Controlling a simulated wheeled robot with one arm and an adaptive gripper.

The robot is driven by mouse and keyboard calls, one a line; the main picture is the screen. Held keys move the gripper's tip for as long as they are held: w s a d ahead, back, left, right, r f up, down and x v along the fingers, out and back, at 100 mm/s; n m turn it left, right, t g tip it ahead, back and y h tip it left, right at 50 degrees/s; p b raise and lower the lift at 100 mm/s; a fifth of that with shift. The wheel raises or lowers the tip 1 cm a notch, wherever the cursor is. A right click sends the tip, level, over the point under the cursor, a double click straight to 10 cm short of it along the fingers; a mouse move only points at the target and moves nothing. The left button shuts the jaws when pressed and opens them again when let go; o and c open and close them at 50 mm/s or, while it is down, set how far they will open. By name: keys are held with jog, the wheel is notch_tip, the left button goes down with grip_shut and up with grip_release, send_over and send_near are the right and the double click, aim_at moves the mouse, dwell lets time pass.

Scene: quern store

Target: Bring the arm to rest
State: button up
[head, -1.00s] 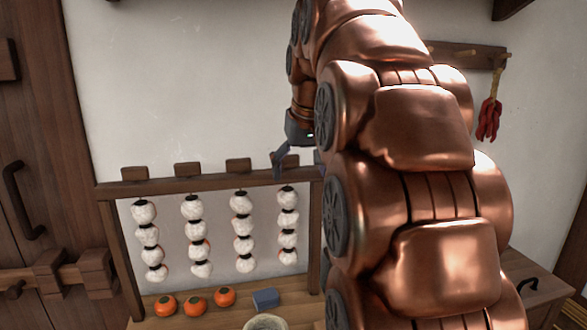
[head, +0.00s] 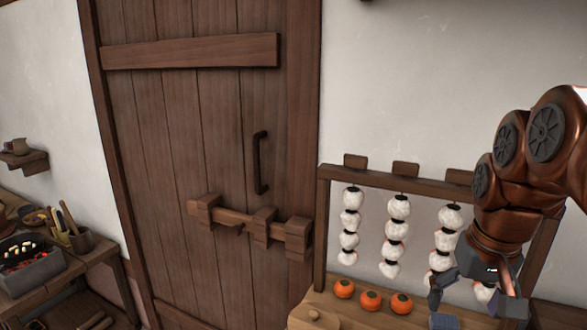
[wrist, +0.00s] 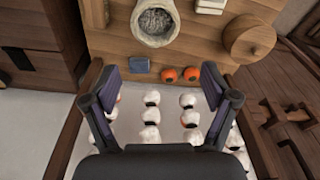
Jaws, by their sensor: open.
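My copper arm comes in from the right edge of the head view. My gripper (head: 473,306) hangs at its end, in front of the right part of the wooden drying rack (head: 328,230). In the wrist view my gripper (wrist: 160,88) has its two dark fingers spread wide, with nothing between them. Strings of white, dark-capped balls (head: 398,235) hang from the rack. In the wrist view the strings (wrist: 150,115) show between and beyond the fingers.
Orange persimmons (head: 371,300) stand on the wooden counter (head: 315,308) below the rack. The wrist view shows a stone bowl (wrist: 156,22), a blue block (wrist: 142,64) and a round wooden lid (wrist: 249,38). A barred plank door (head: 190,130) and a side bench with a dark box (head: 30,270) lie left.

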jog(key=s+a+f+n+g, duration=0.1)
jog(key=s+a+f, duration=0.3)
jog(key=s+f, duration=0.4)
jog(key=s+a+f+n+g, duration=0.1)
jog(key=s+a+f+g, duration=0.1)
jog(key=s+a+f, duration=0.2)
jog(key=s+f, duration=0.3)
jog(key=s, duration=0.1)
jog(key=shift+s+a+f+n, duration=0.3)
jog(key=shift+f, duration=0.1)
